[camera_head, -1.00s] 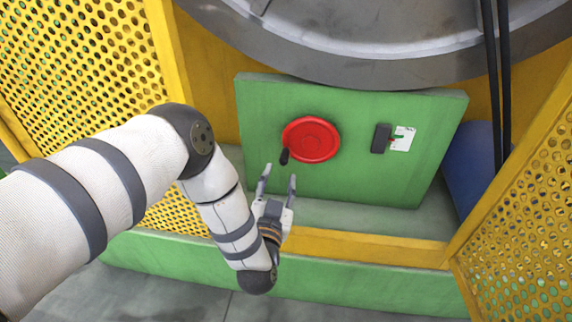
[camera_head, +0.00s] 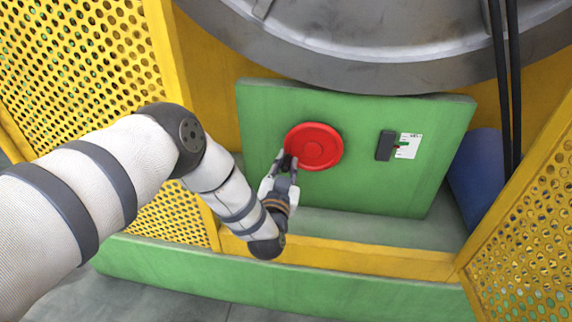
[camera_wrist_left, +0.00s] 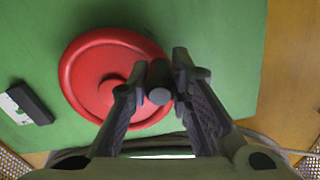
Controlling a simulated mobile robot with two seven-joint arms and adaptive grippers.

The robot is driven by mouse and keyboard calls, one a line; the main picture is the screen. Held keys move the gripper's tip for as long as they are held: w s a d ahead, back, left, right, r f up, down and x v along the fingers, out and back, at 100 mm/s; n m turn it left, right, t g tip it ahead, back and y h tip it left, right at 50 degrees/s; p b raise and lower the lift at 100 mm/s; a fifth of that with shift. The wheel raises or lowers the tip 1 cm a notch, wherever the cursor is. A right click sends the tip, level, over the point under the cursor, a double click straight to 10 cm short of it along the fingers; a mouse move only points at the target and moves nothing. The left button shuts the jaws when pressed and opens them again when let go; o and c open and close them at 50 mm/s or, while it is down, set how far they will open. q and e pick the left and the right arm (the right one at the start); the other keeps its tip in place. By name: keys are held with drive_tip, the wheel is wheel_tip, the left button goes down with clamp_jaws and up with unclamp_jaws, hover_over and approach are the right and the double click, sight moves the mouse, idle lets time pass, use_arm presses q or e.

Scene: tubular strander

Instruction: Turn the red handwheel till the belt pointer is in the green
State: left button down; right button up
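The red handwheel (camera_head: 316,142) sits on a green panel (camera_head: 355,185) and also shows in the left wrist view (camera_wrist_left: 84,80). Its dark handle (camera_wrist_left: 160,95) stands out at the wheel's lower left in the head view. My left gripper (camera_head: 287,158) has its fingers on either side of this handle, closed in on it; in the left wrist view its fingertips (camera_wrist_left: 161,66) flank it. The belt gauge (camera_head: 408,146) is a white plate with a small green mark and a red pointer beside a dark block. The pointer's exact place against the green is too small to tell. My right gripper is out of view.
A large grey drum (camera_head: 370,50) hangs just above the panel. Yellow perforated guards (camera_head: 85,75) stand at both sides. Black cables (camera_head: 509,90) and a blue cylinder (camera_head: 478,175) are at the right. A yellow rail (camera_head: 350,257) runs below the panel.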

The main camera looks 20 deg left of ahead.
sight(296, 131)
use_arm(q)
drive_tip(key=shift+r, duration=0.1)
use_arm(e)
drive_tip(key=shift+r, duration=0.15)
